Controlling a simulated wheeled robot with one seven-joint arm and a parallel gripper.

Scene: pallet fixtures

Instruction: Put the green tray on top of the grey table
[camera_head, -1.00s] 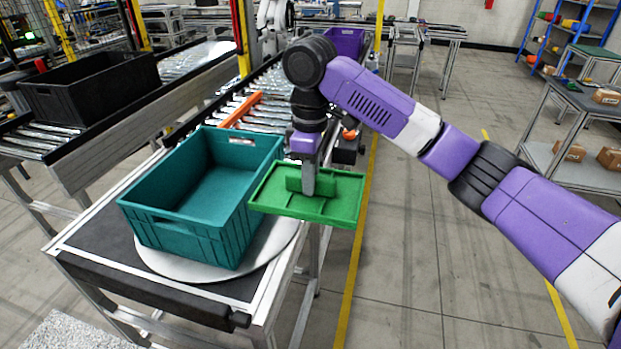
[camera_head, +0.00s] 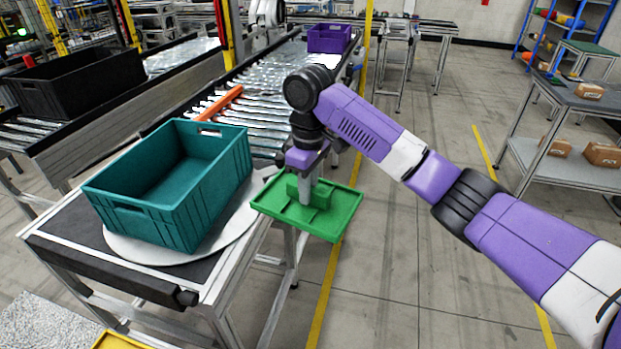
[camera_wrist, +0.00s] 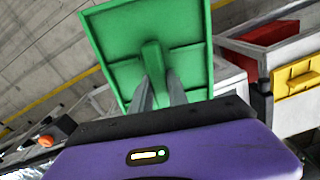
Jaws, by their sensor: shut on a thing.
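My gripper (camera_head: 306,194) is shut on the raised middle grip of the green tray (camera_head: 338,222). It holds the tray roughly level in the air, beside the right edge of the conveyor end. In the wrist view the green tray (camera_wrist: 118,33) is in front of the two fingers (camera_wrist: 158,92), which close on its grip. A grey table (camera_head: 577,98) with a lower shelf stands at the right, well away from the tray. A small box (camera_head: 589,91) sits on its top.
A teal crate (camera_head: 195,205) stands on a round plate (camera_head: 125,247) at the conveyor end, left of the tray. Brown boxes (camera_head: 602,154) lie on the grey table's lower shelf. Open floor (camera_head: 420,220) lies between the conveyor and the grey table.

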